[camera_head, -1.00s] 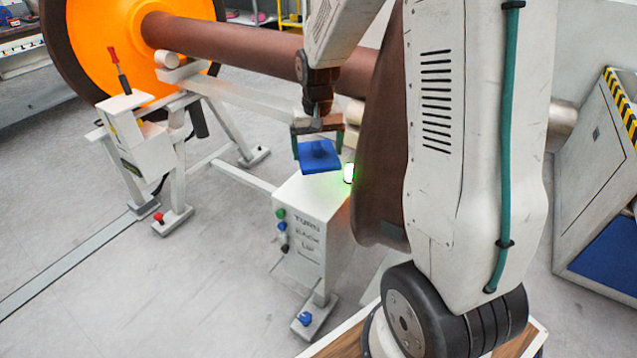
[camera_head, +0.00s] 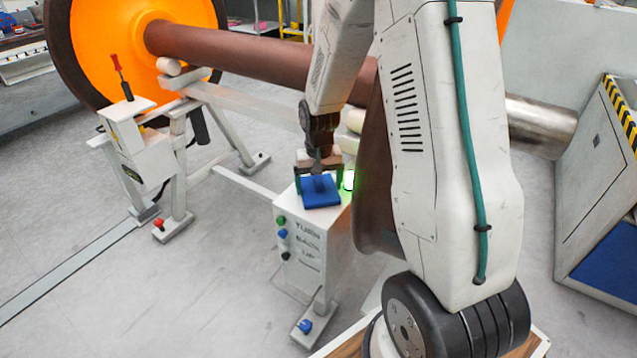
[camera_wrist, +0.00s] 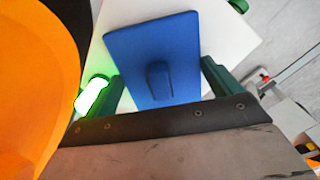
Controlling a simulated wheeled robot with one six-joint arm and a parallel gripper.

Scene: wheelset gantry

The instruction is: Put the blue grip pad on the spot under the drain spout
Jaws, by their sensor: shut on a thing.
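The blue grip pad (camera_head: 321,196) is a flat square with a raised block; it also shows in the wrist view (camera_wrist: 150,45). My gripper (camera_head: 319,174) is shut on it, with green fingers on either side in the wrist view (camera_wrist: 163,82). The pad is over the top of the white box (camera_head: 312,240) of the gantry stand, near a glowing green lamp (camera_head: 348,180). I cannot tell whether the pad touches the box top. I cannot make out a drain spout or a marked spot.
The brown axle (camera_head: 260,55) and the orange wheel (camera_head: 105,35) stand behind the box. A second white box (camera_head: 140,150) with a red-handled tool (camera_head: 121,78) is at left. A panel with a striped edge (camera_head: 620,110) is at right.

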